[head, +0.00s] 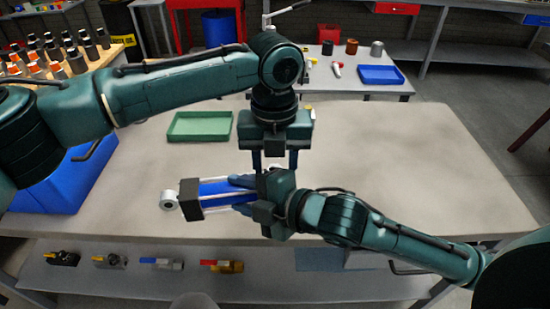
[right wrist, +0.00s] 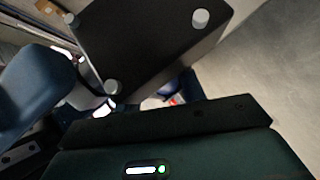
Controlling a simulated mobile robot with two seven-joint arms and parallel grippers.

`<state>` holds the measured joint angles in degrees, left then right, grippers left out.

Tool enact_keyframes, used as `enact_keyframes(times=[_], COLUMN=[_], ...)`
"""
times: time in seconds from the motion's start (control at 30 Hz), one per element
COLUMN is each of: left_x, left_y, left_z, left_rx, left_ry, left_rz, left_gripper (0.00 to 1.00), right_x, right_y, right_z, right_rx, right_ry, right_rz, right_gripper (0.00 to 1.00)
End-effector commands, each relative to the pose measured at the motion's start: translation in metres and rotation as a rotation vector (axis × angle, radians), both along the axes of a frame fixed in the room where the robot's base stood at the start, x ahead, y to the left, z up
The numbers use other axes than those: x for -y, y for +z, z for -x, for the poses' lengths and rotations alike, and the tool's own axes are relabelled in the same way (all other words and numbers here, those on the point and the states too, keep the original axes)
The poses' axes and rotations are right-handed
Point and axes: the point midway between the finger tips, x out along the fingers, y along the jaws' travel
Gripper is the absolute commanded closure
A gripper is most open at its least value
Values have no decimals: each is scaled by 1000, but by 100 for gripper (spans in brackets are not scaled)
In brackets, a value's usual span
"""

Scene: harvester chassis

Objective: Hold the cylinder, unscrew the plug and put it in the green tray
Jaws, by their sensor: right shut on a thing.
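The cylinder (head: 214,190) has a blue body, pale tie rods and a silver eye at its left end. It lies roughly level above the table. My right gripper (head: 241,195) comes from the right and is shut on it. In the right wrist view, a black block with grey round ends (right wrist: 150,45), apparently the cylinder's end cap, is close to the camera. My left gripper (head: 275,163) points down over the cylinder's right end, its fingers apart. I cannot make out the plug there. The green tray (head: 200,138) stands behind and left, and looks empty.
A blue bin (head: 72,188) stands at the table's left edge. The table's right half (head: 410,150) is clear. Several valves and fittings (head: 163,263) lie on a lower shelf in front. A back table holds a blue tray (head: 381,75) and small parts.

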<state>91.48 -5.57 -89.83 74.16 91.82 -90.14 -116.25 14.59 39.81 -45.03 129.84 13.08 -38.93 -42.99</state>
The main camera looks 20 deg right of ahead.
Motion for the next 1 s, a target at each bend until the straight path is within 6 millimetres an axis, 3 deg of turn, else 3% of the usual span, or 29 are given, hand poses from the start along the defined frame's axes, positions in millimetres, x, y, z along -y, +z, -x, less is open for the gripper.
enact_keyframes(times=[0.07, 0.57, 0.67, 1.0], left_x=[0, 0, 1, 1], left_y=[0, 1, 1, 1], left_z=[0, 0, 0, 0], left_rx=[0, 0, 0, -1], left_ry=[0, 0, 10, 280], left_rz=[0, 1, 1, 2], left_gripper=[59, 100, 100, 100], right_x=[-1, -1, -1, -2], right_y=[6, 6, 6, 6], right_z=[-1, -1, -1, 0], right_rx=[14, 14, 14, 14], right_ry=[3, 3, 3, 4], right_rz=[-10, -10, -10, -10], right_gripper=[100, 100, 100, 100])
